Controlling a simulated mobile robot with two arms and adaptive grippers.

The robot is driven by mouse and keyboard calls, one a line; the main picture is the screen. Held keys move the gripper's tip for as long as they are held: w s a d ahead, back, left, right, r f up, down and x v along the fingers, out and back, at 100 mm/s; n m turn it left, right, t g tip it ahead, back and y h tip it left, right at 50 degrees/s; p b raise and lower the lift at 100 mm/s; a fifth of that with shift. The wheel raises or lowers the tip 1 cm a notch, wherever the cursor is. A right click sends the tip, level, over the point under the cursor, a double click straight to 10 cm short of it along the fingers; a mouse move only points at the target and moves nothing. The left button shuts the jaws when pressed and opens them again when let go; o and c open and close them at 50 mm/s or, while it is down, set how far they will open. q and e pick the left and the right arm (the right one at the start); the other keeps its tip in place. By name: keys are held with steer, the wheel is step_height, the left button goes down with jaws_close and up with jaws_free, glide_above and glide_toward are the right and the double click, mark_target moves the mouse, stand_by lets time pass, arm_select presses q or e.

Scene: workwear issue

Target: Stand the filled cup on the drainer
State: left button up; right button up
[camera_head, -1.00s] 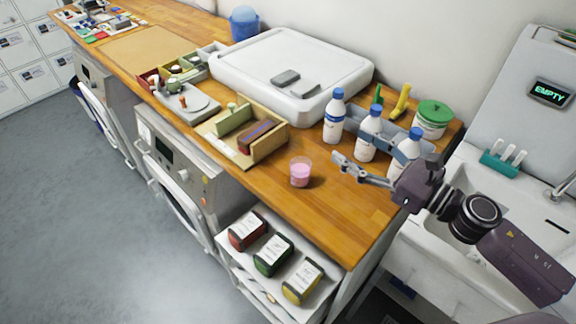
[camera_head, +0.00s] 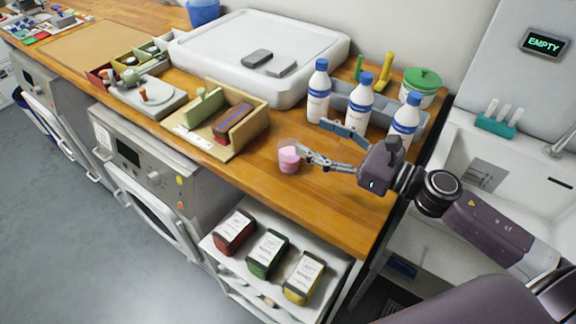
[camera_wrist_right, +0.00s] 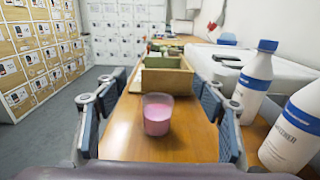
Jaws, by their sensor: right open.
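A clear cup (camera_head: 289,160) with pink liquid stands upright on the wooden counter (camera_head: 340,205), near its front edge. My right gripper (camera_head: 312,138) is open, its fingers reaching from the right toward the cup. In the right wrist view the cup (camera_wrist_right: 158,114) sits ahead and between the two spread fingers, with gaps on both sides. A pale sink unit (camera_head: 520,190) with a ribbed patch (camera_head: 478,174) lies right of the counter. I cannot tell for sure whether this patch is the drainer. My left gripper is not in view.
A wooden divided box (camera_head: 262,122) is left of the cup. A large white tray (camera_head: 215,72) lies behind.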

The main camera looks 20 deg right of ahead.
glide_toward(290, 152)
steer(key=a+r, duration=0.2)
steer(key=shift+s+a+r, duration=0.2)
steer(key=shift+r, duration=0.1)
steer(key=shift+w+a+r+p, duration=0.25)
steer(key=shift+w+p, duration=0.05)
steer(key=shift+w+a+f, duration=0.15)
steer(key=shift+w+a, duration=0.15)
steer(key=shift+w, duration=0.05)
steer(key=p+x, duration=0.2)
steer(key=x, duration=0.3)
steer(key=shift+w+a, duration=0.3)
steer(key=shift+w, duration=0.05)
steer(key=c, duration=1.2)
steer(key=shift+c, duration=0.7)
